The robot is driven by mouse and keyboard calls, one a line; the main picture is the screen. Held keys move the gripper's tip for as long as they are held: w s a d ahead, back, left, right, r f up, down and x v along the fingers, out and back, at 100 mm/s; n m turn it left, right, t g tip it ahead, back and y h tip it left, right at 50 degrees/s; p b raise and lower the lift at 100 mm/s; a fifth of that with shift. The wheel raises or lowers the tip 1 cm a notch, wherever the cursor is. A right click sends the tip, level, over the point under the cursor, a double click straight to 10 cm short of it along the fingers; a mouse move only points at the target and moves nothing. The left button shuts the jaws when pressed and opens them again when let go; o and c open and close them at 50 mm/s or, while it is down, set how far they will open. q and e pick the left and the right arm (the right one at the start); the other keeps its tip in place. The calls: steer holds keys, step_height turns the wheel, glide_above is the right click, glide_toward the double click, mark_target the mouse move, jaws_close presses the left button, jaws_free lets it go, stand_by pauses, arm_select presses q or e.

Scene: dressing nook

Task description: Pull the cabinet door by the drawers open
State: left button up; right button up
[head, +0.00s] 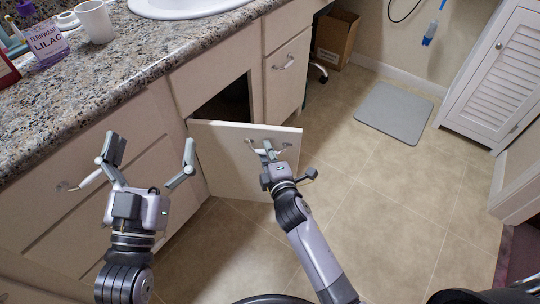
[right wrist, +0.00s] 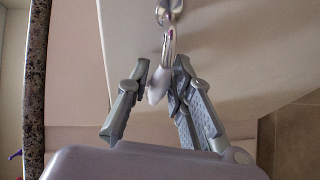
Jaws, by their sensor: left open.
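The cream cabinet door (head: 225,165) by the drawers stands partly open, swung out from the cabinet. A dark gap (head: 228,103) shows behind its top edge. My right gripper (head: 267,150) is at the door's upper part, at its metal handle. The door face (right wrist: 225,50) fills much of that view. My left gripper (head: 150,152) is open and empty, in front of the drawer fronts to the left of the door.
The granite counter (head: 130,75) runs above, with a white mug (head: 95,22), a lilac box (head: 46,42) and a sink (head: 185,6). A drawer (head: 287,65) is right of the opening. A cardboard box (head: 336,38), grey mat (head: 394,113) and louvred cabinet (head: 495,75) stand beyond clear tiles.

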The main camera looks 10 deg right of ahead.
steer(key=s+d+r, duration=0.1)
steer(key=s+r, duration=0.1)
steer(key=s, duration=0.9)
steer(key=shift+s, duration=0.35)
steer(key=shift+r, duration=0.1)
steer(key=shift+c, duration=0.2)
